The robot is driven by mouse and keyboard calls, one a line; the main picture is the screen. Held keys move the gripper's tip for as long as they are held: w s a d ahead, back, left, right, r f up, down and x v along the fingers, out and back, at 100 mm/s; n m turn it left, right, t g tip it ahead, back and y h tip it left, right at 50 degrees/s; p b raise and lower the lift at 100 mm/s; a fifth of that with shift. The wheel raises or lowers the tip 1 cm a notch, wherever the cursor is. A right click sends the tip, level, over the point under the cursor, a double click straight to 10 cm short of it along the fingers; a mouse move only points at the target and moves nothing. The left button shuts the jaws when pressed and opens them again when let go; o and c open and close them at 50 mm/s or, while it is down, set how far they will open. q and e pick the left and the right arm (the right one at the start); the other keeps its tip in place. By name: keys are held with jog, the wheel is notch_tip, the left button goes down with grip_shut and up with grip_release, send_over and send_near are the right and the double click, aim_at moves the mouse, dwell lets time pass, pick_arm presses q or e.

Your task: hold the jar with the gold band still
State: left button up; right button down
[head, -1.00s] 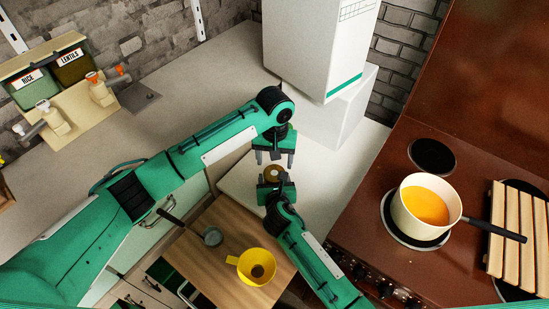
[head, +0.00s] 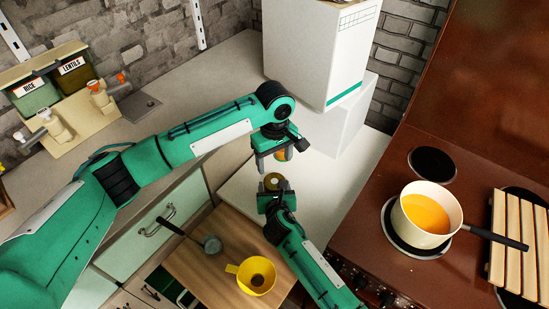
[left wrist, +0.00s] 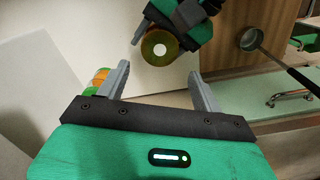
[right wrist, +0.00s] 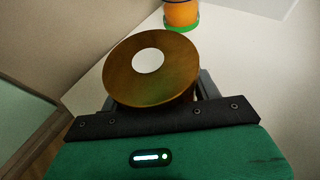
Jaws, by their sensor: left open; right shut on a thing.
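A round jar (head: 273,181) with a brown wood-like lid and pale centre disc is in my right gripper (head: 274,190). In the right wrist view its lid (right wrist: 150,68) hides most of the body, and I cannot make out a gold band. The lid also shows in the left wrist view (left wrist: 160,48). My left gripper (head: 281,161) is open and empty, just above the held jar in the head view and apart from it. An orange jar with green ends (head: 281,154) shows by the left fingers; it stands on the counter in the right wrist view (right wrist: 181,14).
A tall white box (head: 315,60) stands behind the grippers. The stove at right bears a pot of orange liquid (head: 428,214) and a slatted rack (head: 515,240). A yellow funnel-like cup (head: 255,276) and a ladle (head: 211,244) are on the wooden board.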

aim_at(274, 181)
pick_arm(q)
jog(key=shift+f, duration=4.05)
jog(key=c, duration=0.8)
jog(key=shift+c, duration=0.2)
jog(key=m, duration=0.4)
jog(key=shift+m, duration=0.4)
jog(key=m, duration=0.5)
